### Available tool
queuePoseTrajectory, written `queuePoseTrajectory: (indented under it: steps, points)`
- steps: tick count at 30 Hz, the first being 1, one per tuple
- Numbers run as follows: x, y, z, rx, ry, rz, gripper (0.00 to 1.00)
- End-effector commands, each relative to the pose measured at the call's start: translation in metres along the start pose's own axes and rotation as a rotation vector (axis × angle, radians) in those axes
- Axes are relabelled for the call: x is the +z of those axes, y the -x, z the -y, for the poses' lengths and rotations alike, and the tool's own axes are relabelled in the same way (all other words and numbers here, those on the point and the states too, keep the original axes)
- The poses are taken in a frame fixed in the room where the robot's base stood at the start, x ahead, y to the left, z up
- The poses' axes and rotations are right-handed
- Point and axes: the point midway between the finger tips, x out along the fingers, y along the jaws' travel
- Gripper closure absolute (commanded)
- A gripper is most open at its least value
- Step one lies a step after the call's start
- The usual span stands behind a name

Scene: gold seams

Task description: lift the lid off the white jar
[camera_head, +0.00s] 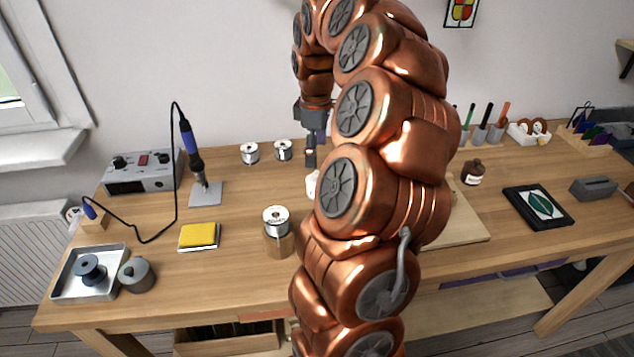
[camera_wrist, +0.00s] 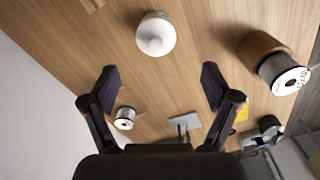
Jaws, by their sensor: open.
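The white jar (camera_wrist: 156,35) stands on the wooden table, seen from above in the wrist view. Its round white top fills most of its outline, and I cannot make out the lid's edge. In the head view only a white sliver of the jar (camera_head: 312,186) shows; my arm hides the rest. My gripper (camera_wrist: 160,86) is open and empty, with its dark fingers spread wide. The jar lies beyond the fingertips in the wrist view, not between them. In the head view my gripper (camera_head: 311,152) points down above the table, behind the jar.
A solder spool (camera_head: 275,219) sits on a wooden block left of the jar. Two smaller spools (camera_head: 250,153) (camera_head: 283,150) stand at the back. A brown bottle (camera_head: 473,172) stands right.

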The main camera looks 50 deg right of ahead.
Motion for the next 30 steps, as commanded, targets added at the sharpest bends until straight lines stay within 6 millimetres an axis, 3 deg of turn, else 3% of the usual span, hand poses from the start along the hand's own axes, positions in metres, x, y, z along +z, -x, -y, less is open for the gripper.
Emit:
queuePoseTrajectory:
  steps: [17, 25, 30]
  points:
    - [0.004, -0.036, -0.004, -0.003, 0.0, 0.003, 0.13]
    - [0.003, -0.072, -0.006, -0.002, 0.0, 0.003, 0.13]
    - [0.002, -0.08, -0.006, -0.001, 0.0, 0.002, 0.13]
